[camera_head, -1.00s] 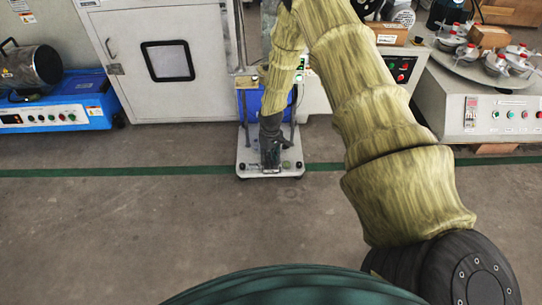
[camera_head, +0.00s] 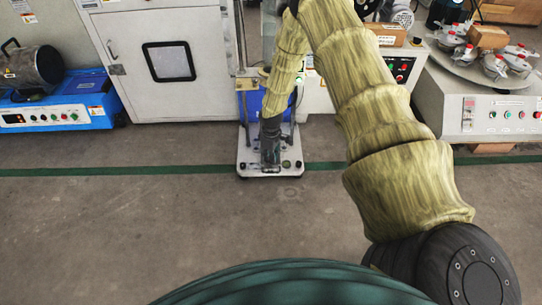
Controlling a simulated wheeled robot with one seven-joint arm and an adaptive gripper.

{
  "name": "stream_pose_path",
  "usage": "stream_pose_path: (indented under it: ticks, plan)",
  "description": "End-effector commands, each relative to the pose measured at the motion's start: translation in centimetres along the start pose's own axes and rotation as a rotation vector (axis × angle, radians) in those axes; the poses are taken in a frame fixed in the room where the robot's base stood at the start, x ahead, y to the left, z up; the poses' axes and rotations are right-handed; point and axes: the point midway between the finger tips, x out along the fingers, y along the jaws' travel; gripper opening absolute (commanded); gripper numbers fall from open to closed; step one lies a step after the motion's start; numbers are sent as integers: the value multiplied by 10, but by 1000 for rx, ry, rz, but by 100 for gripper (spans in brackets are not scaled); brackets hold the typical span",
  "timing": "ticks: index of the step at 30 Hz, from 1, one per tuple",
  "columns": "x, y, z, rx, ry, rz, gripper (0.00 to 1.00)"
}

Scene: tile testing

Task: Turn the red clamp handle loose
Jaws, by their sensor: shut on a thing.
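My gripper (camera_head: 270,158) points down at the front of a small tile tester with a pale base (camera_head: 256,171). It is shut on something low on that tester. The held part is hidden by the fingers and too small to make out. I cannot see the red clamp handle as such. My arm covers much of the tester's upright part. A blue part (camera_head: 251,102) of the tester shows behind my wrist.
A white cabinet (camera_head: 205,100) stands left of the tester, with a blue machine (camera_head: 90,112) farther left. A control bench (camera_head: 480,120) with a round plate of several red-knobbed clamps stands at the right. The floor (camera_head: 150,220) in front is clear.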

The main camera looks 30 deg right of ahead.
Motion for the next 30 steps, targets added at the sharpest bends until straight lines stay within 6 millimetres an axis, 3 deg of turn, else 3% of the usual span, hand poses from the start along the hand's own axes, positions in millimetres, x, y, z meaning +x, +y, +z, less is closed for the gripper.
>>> stream_pose_path:
  ticks: [11, 30]
  plan:
    - [-1, 0, 1, -33, -1, 0, 0]
    - [-1, 0, 1, -428, -1, -1, 0]
